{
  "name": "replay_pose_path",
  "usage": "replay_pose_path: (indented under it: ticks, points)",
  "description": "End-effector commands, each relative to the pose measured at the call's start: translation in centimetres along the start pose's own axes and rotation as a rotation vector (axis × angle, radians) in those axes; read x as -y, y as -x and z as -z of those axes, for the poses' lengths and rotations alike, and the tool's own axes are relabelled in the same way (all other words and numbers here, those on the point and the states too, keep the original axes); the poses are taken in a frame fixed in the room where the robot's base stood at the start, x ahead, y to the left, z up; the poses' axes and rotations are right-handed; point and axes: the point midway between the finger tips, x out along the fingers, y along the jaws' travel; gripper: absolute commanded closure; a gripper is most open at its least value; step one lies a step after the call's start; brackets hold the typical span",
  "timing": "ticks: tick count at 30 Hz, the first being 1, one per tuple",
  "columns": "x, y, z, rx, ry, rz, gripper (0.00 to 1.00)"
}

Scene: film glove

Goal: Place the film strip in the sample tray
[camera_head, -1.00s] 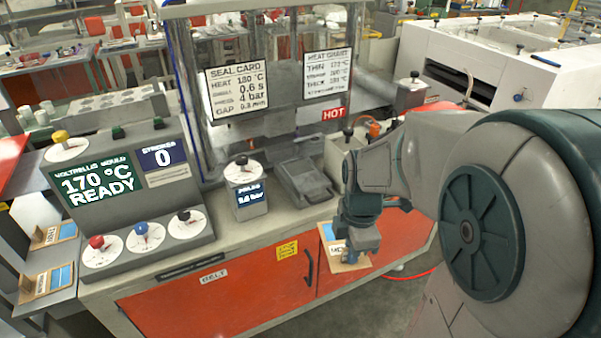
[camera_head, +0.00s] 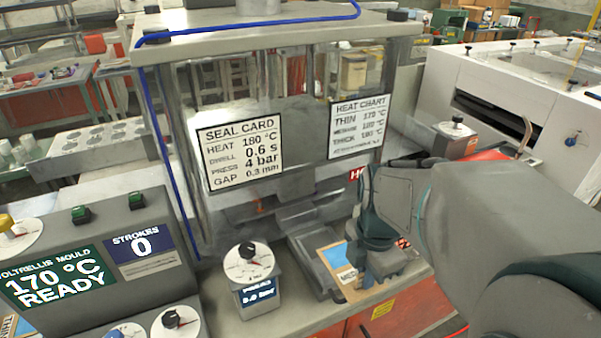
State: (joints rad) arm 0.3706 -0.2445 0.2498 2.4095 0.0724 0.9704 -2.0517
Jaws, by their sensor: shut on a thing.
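My gripper (camera_head: 378,262) is at the right of centre, shut on a flat tan card with a blue patch, the film strip (camera_head: 336,262). Its printed label begins "MED"; the rest is hidden behind my gripper. The strip is tilted and appears above the bench's front edge, overlapping the right side of a grey tray-like piece (camera_head: 308,258) in the picture. I take this piece for the sample tray; no label on it is readable. I cannot tell whether strip and tray touch.
A clear-walled press with a seal card (camera_head: 240,155) and heat chart (camera_head: 357,127) stands behind; a red HOT sign is partly hidden by my arm. A dial box (camera_head: 250,272) stands left of the tray. A console (camera_head: 75,270) reads 170 °C READY, strokes 0.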

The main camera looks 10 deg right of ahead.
Motion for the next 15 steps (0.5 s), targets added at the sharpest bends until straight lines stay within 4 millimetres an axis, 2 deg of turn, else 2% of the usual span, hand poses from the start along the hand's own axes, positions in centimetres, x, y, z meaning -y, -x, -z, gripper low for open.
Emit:
replay_pose_path:
  ticks: [5, 15]
  points:
    - [-0.8, -0.5, 0.0, -0.001, 0.005, 0.004, 1.0]
    - [-5.5, -3.4, -0.7, -0.003, 0.006, 0.003, 1.0]
